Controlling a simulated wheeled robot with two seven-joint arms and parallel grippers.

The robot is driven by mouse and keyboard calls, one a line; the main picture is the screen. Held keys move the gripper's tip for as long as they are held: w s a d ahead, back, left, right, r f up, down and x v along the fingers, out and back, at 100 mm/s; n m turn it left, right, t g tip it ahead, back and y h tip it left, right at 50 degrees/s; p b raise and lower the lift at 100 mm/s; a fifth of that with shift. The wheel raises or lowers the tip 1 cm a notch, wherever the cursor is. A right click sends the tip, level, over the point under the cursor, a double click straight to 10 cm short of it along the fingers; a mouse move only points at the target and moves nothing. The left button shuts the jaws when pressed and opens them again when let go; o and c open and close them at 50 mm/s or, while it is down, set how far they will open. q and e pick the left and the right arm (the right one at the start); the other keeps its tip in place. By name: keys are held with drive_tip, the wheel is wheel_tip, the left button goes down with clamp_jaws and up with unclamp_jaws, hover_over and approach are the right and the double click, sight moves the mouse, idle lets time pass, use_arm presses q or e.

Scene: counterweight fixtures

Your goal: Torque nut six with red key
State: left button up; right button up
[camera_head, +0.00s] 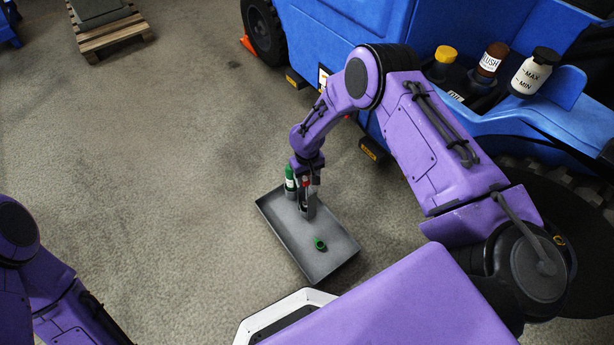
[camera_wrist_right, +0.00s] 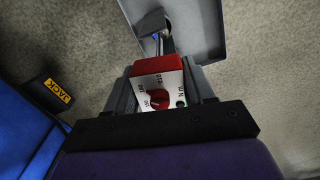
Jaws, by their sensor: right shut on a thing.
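The red key (camera_wrist_right: 158,68) is a red box with a white face, a red dial and dark lettering including "Nm". My right gripper (camera_wrist_right: 163,82) is shut on it, one grey finger on each side. In the head view the right gripper (camera_head: 308,195) hangs over the grey tray (camera_head: 338,262), with a bit of red between the fingers. A grey metal part (camera_wrist_right: 165,40) shows beyond the key, over the tray; I cannot tell whether it belongs to the key. Nut six cannot be made out. My left arm shows at the lower left, but its gripper is out of view.
The blue vehicle (camera_head: 340,20) with several containers is at the upper right. A pallet (camera_head: 115,35) is at the upper left. The floor left of the tray is clear.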

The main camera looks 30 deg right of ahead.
drive_tip(key=c, duration=0.8)
